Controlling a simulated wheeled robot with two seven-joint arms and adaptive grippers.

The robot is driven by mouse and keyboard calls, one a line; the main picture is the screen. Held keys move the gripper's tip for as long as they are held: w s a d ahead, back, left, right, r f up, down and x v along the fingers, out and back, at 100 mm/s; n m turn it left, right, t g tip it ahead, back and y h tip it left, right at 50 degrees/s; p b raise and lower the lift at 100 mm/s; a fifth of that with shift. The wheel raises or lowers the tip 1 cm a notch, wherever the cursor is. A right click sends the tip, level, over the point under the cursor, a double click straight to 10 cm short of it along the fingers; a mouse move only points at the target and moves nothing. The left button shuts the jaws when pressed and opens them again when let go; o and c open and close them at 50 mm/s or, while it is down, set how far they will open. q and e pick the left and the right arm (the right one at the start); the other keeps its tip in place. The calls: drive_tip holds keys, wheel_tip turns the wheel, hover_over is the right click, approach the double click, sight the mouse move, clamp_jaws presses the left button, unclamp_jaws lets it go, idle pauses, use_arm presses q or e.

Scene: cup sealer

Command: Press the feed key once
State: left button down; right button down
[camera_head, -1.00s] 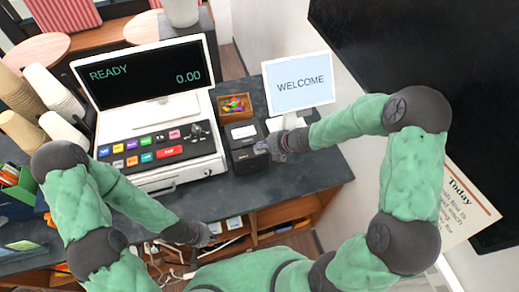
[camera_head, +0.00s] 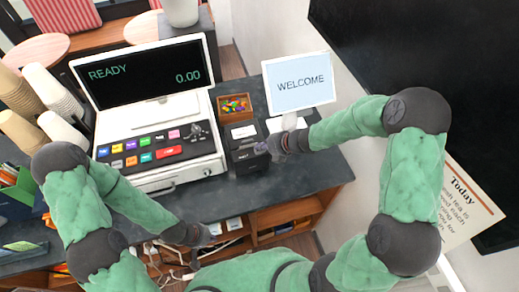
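A small black receipt printer (camera_head: 246,161) stands on the dark counter, right of the cash register. A white paper slip shows on its top. The feed key is too small to make out, and my gripper may cover part of that side. My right gripper (camera_head: 267,148) reaches in from the right, with its tips at the printer's right front top edge. I cannot tell whether they touch it or whether the fingers are shut. My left gripper (camera_head: 207,234) hangs low in front of the counter edge, away from the printer, and its fingers are unclear.
The register (camera_head: 160,150) with coloured keys and a READY display (camera_head: 145,72) stands left of the printer. A candy box (camera_head: 235,107) is behind the printer, and a WELCOME screen (camera_head: 300,84) is behind to the right. Cup stacks (camera_head: 52,92) line the left side.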

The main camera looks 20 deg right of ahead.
idle(0.3)
drive_tip(key=shift+r+p, duration=0.8)
drive_tip(key=shift+r, duration=0.05)
wheel_tip(320, 180, up, 5)
drive_tip(key=p, duration=0.4)
drive_tip(key=shift+p, duration=0.35)
drive_tip(key=shift+f, duration=0.1)
idle(0.4)
